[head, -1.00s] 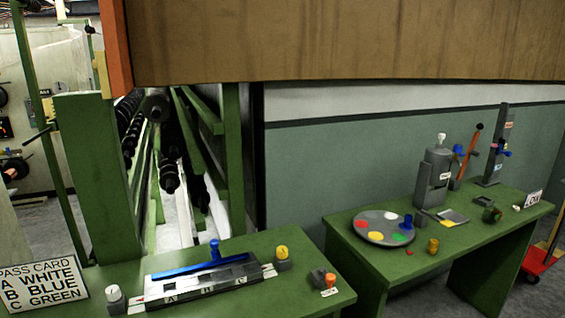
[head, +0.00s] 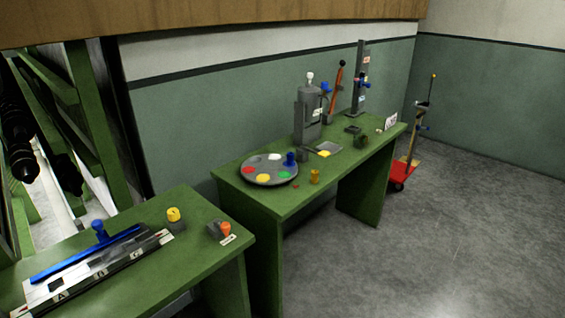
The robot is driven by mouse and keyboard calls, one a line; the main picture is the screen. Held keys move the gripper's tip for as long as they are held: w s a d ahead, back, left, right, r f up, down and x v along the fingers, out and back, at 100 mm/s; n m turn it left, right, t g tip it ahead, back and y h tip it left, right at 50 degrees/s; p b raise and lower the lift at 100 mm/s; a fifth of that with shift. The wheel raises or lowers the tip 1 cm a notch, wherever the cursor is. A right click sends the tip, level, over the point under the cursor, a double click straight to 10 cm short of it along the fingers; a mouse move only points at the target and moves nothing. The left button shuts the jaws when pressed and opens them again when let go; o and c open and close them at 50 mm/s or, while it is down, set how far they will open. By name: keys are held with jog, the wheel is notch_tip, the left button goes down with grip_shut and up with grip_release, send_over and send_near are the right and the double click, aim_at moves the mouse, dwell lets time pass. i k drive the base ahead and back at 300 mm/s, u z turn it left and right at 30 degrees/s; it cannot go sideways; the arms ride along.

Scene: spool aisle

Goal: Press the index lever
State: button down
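A lever with an orange-red shaft and a dark knob (head: 337,88) stands upright, leaning slightly right, on the far green table. It is beside a grey press-like machine (head: 309,118) with a white knob on top and a small blue part at its side. A round grey plate with coloured spots (head: 270,180) lies at the table's near left, with a blue knobbed piece (head: 290,159) at its right edge. No label naming the index lever is readable, so I cannot tell for sure which part it is. My gripper is not in view.
A nearer green table (head: 215,245) holds a long fixture with a blue bar (head: 80,256), a yellow knob (head: 174,214) and an orange knob (head: 226,229). A tall grey post (head: 358,80) stands behind the lever. A red trolley (head: 400,172) is beyond. Grey floor at right is open.

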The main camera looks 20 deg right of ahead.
aim_at(324, 154)
jog(key=u, duration=1.05)
jog(key=k, duration=1.05)
jog(key=z, duration=0.45)
jog(key=i, duration=0.5)
jog(key=u, duration=0.15)
